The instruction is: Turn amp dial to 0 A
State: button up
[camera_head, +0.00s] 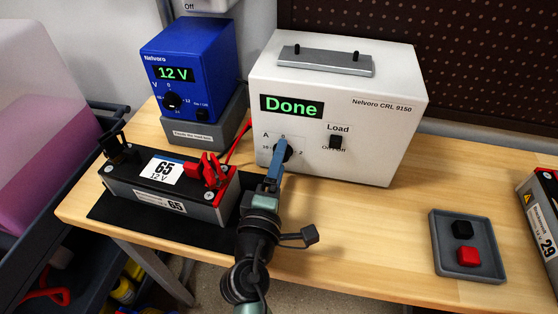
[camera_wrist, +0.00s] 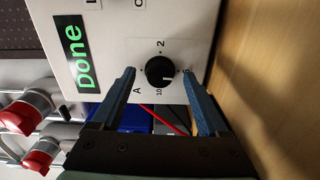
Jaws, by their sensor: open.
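The amp dial (camera_head: 291,152) is a black round knob on the front of the white Nelvoro CRL 9150 load tester (camera_head: 395,125). In the wrist view the dial (camera_wrist: 160,71) shows whole, with 2 above it and 10 below it. A small white mark shows on the knob; I cannot tell which figure it points to. My gripper (camera_head: 281,150) is at the dial, its blue finger hiding part of it. In the wrist view my gripper (camera_wrist: 158,73) is open, one finger on each side of the dial, with gaps showing. The tester's green display (camera_head: 292,107) reads Done.
A Load switch (camera_head: 336,142) sits right of the dial. A blue 12 V supply (camera_head: 190,65) stands left, behind a battery (camera_head: 170,185) with a red clamp (camera_head: 207,170). A grey tray (camera_head: 450,272) lies right. Bare wood (camera_head: 370,230) lies before the tester.

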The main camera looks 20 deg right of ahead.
jog(key=shift+w+d, duration=0.1)
jog(key=shift+c, duration=0.3)
grip_shut()
jog(key=shift+n+p, duration=0.3)
jog(key=shift+n, duration=0.1)
jog(key=n+p, duration=0.1)
jog(key=n, duration=0.2)
jog(key=shift+r+p, duration=0.1)
jog(key=shift+p, duration=0.25)
jog(key=n+p, duration=0.2)
jog(key=n, duration=0.2)
jog(key=shift+n, duration=0.3)
jog(key=n+p, duration=0.3)
jog(key=n, duration=0.2)
jog(key=shift+n+p, duration=0.7)
jog(key=shift+n, duration=1)
